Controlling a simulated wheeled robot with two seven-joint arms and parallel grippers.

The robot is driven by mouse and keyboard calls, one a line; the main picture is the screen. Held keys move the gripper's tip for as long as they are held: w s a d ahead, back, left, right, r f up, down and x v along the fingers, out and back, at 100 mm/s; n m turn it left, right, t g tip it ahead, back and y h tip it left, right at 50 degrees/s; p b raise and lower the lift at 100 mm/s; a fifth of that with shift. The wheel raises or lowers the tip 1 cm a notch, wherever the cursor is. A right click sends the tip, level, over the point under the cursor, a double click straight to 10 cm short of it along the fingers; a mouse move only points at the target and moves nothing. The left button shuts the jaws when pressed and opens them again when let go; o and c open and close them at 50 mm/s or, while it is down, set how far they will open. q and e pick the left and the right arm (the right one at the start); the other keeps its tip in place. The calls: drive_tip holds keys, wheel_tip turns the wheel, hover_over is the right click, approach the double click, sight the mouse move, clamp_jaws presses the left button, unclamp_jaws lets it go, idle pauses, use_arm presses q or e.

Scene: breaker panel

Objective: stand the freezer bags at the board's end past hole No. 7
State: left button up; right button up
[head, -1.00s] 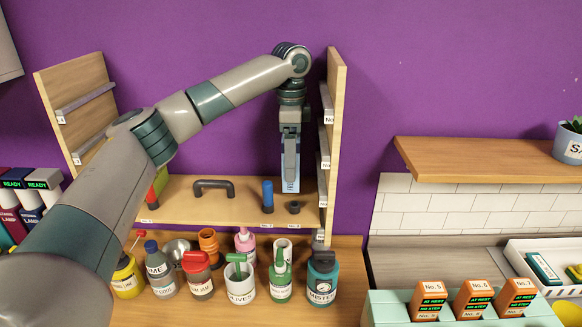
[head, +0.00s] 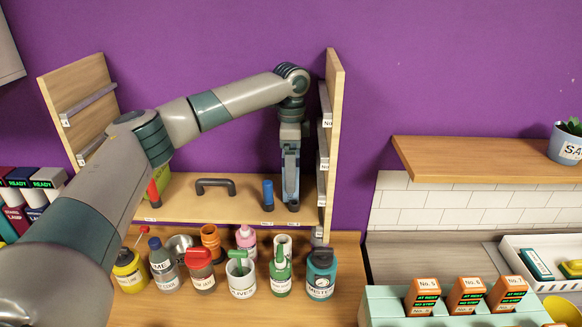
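My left gripper (head: 291,200) reaches down over the right end of the wooden board (head: 240,207), just inside the tall right side panel. It appears shut on a thin light-blue pack, the freezer bags (head: 284,180), held upright and mostly hidden behind the fingers. The pack's lower edge is near the board's top; I cannot tell whether it touches. A blue peg (head: 267,195) stands on the board just left of the gripper. Small labels run along the board's front edge, too small to read. My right gripper is not in view.
A dark handle (head: 215,187) stands on the board further left. The right side panel (head: 333,140) rises close to the gripper. Several bottles and jars, including a teal one (head: 320,277), crowd the counter in front. The board between handle and peg is clear.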

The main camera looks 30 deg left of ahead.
use_arm(q)
drive_tip(key=o, duration=1)
drive_tip(key=shift+f, duration=0.1)
drive_tip(key=shift+r, duration=0.2)
drive_tip(key=shift+r, duration=0.15)
wheel_tip(320, 180, up, 10)
drive_tip(key=b, duration=0.5)
drive_tip(key=shift+r, duration=0.8)
drive_tip(key=shift+f, duration=0.1)
